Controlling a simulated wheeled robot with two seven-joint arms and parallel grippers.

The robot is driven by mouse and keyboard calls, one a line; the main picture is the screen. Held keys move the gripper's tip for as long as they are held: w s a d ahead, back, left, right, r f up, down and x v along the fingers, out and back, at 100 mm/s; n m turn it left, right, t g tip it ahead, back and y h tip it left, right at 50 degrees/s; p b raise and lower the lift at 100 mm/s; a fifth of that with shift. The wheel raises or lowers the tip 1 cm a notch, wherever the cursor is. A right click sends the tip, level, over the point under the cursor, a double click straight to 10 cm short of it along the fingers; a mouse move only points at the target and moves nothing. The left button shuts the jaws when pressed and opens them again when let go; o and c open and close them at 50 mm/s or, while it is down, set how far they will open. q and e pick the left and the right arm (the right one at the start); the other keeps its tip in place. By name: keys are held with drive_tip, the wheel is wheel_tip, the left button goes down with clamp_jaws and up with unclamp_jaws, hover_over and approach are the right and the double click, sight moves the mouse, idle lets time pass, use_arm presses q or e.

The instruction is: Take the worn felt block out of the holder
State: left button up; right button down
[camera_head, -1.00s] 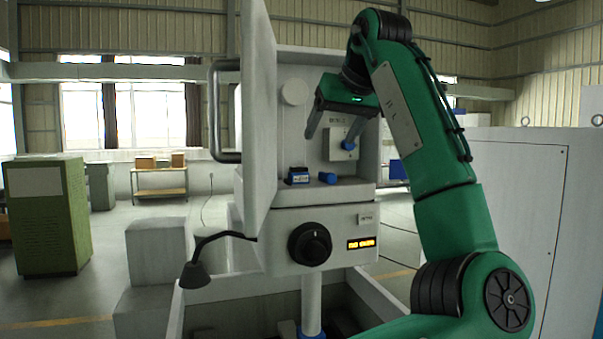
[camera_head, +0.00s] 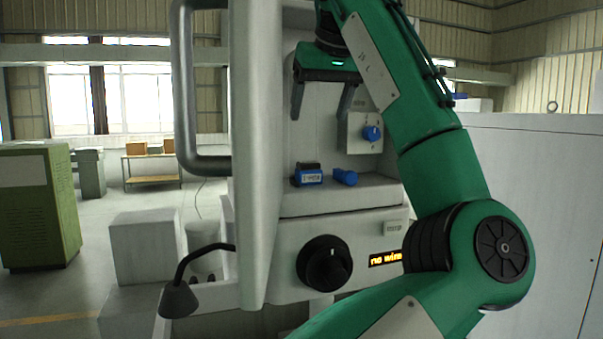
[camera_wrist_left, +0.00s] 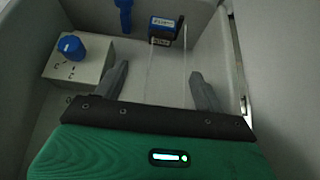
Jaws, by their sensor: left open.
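A small black block with a blue, white-lettered label (camera_head: 308,176) sits on the cabinet's ledge; it also shows in the left wrist view (camera_wrist_left: 163,27). I cannot tell whether it is the felt block, its holder or both; the lettering is too small to read surely. A blue cylindrical piece (camera_head: 345,177) is just to its right, and a blue piece shows beside it in the left wrist view (camera_wrist_left: 124,14). My left gripper (camera_head: 322,112) is open and empty, above the block and apart from it. Its spread fingers show in the left wrist view (camera_wrist_left: 160,73). My right gripper is out of view.
The open cabinet door (camera_head: 255,150) with its grey handle (camera_head: 187,90) stands left of the gripper. A black dial (camera_head: 324,262) and lit display (camera_head: 385,258) are below.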

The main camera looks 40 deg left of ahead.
sight(310, 163)
use_arm(q)
drive_tip(key=p+x, duration=0.2)
drive_tip(key=x, duration=0.5)
drive_tip(key=shift+d+f, duration=0.15)
drive_tip(key=shift+d, duration=0.05)
drive_tip(key=shift+s+f, duration=0.1)
drive_tip(key=shift+f, duration=0.1)
drive_tip(key=shift+f+p, duration=0.2)
drive_tip(key=shift+p, duration=0.45)
drive_tip(key=p+x, duration=0.2)
drive_tip(key=x, duration=0.2)
drive_tip(key=shift+f, duration=0.25)
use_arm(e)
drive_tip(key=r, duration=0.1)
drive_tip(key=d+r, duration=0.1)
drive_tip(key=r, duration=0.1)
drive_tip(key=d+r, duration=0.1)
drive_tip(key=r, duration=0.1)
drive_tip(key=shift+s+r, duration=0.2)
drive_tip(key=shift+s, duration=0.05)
